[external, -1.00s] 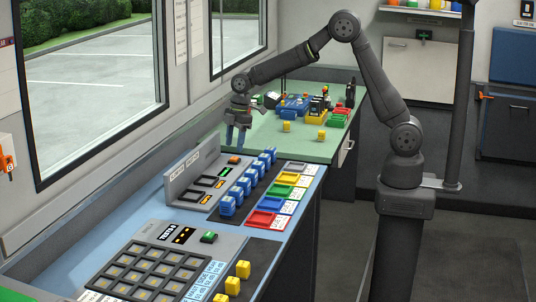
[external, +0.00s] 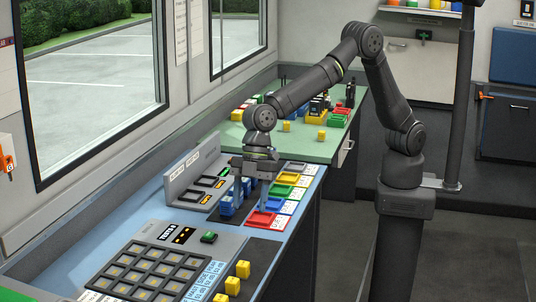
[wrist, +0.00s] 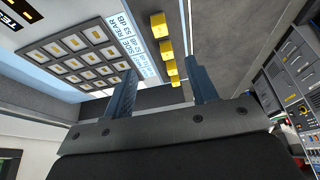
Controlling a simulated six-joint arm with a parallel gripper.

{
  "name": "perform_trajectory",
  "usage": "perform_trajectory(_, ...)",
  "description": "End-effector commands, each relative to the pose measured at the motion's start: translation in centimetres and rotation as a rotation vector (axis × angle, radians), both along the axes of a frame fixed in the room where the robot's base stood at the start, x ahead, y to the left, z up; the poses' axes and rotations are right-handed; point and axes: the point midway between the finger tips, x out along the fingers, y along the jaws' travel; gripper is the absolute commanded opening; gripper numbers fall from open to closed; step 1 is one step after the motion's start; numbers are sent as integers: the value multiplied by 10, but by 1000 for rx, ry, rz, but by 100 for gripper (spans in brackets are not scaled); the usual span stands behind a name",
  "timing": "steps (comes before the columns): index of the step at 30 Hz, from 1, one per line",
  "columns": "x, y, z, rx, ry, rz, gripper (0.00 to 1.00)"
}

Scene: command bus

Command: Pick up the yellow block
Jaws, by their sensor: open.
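Several yellow blocks stand in a row on a dark strip at the front right of the blue bench, beside the keypad; the farthest one (external: 243,269) shows in the external view. In the wrist view the row shows ahead of the fingers, with one yellow block (wrist: 157,25) at the top. Two more yellow blocks (external: 287,126) lie on the green table behind. My gripper (external: 252,199) is open with its fingers pointing down, over the blue blocks and coloured trays, apart from the yellow row. Its fingers (wrist: 158,92) have nothing visible between them.
Blue blocks (external: 228,207) stand in a row under and behind my gripper. Coloured trays, such as a red one (external: 261,219), lie beside them. A grey keypad panel (external: 150,268) and an upright panel (external: 184,178) stand near the window.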

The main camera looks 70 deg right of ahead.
Motion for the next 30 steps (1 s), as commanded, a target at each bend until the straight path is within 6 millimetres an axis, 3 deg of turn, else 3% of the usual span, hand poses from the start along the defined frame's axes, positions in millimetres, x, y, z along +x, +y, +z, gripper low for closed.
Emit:
perform_trajectory(5, -5, 11, -18, 0, 4, 7, 53)
perform_trajectory(18, -4, 44, -100, 0, 2, 6, 53)
perform_trajectory(30, -2, 52, -127, 0, 2, 5, 53)
